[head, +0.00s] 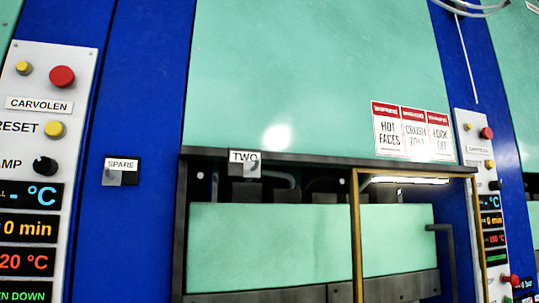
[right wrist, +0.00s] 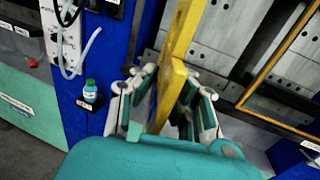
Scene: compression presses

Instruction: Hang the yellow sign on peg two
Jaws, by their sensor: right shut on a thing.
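In the right wrist view my right gripper (right wrist: 163,90) is shut on the yellow sign (right wrist: 176,62), with fingers on both sides of it. The sign is seen nearly edge-on, tilted, and its face cannot be read. In the head view, peg two (head: 243,170) is a small grey hook under a label reading TWO, on the dark top edge of the press opening. It is bare. Neither gripper nor the sign shows in the head view.
A second hook labelled SPARE (head: 121,174) is bare on the blue column. A yellow-edged guard frame (head: 356,230) stands at the press opening. A control panel (head: 45,130) is at the left. A small bottle (right wrist: 90,92) stands on a holder in the right wrist view.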

